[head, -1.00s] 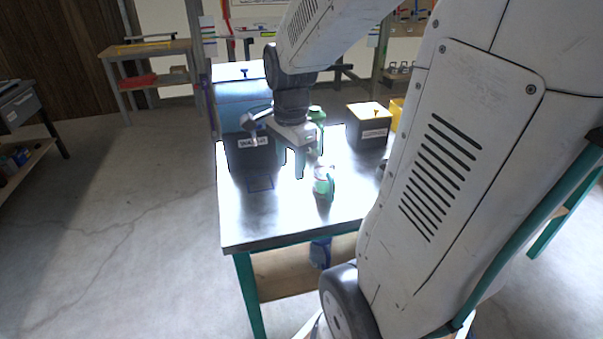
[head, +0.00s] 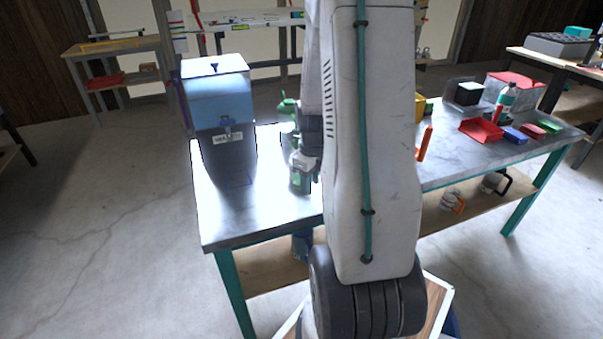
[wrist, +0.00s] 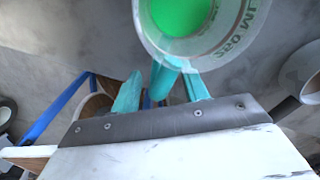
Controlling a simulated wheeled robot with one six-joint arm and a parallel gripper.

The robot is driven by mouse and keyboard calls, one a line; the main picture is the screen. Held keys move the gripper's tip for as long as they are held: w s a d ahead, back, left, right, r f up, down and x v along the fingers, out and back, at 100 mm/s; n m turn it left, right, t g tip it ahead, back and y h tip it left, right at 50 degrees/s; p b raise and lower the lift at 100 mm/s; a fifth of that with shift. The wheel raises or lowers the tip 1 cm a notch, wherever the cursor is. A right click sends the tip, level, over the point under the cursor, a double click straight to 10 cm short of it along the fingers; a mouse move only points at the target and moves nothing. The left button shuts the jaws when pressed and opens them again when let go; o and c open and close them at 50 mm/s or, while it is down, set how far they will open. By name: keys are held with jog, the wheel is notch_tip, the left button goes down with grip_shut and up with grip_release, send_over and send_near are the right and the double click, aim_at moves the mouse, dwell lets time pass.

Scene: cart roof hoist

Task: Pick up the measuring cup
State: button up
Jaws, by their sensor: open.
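The measuring cup (wrist: 232,42) is clear, with green contents and printed markings, at the top of the wrist view. Its teal handle (wrist: 164,76) points toward my gripper (wrist: 162,88). The two teal fingers are open, one on each side of the handle and apart from it. Nothing is gripped. In the head view the cup (head: 297,184) stands on the metal-topped table (head: 270,204), just below my gripper body. My arm covers the right side of this area, and the fingertips are hard to make out there.
A blue-topped dispenser (head: 218,100) with a dark, labelled lower part stands left of the cup. A green bottle (head: 287,108) is behind the cup. A red tray (head: 481,130) and small boxes are on the right. The table's front-left corner is clear.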

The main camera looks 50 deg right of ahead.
notch_tip(320, 180, down, 2)
jog(key=shift+f, duration=0.1)
grip_shut()
dwell(0.4)
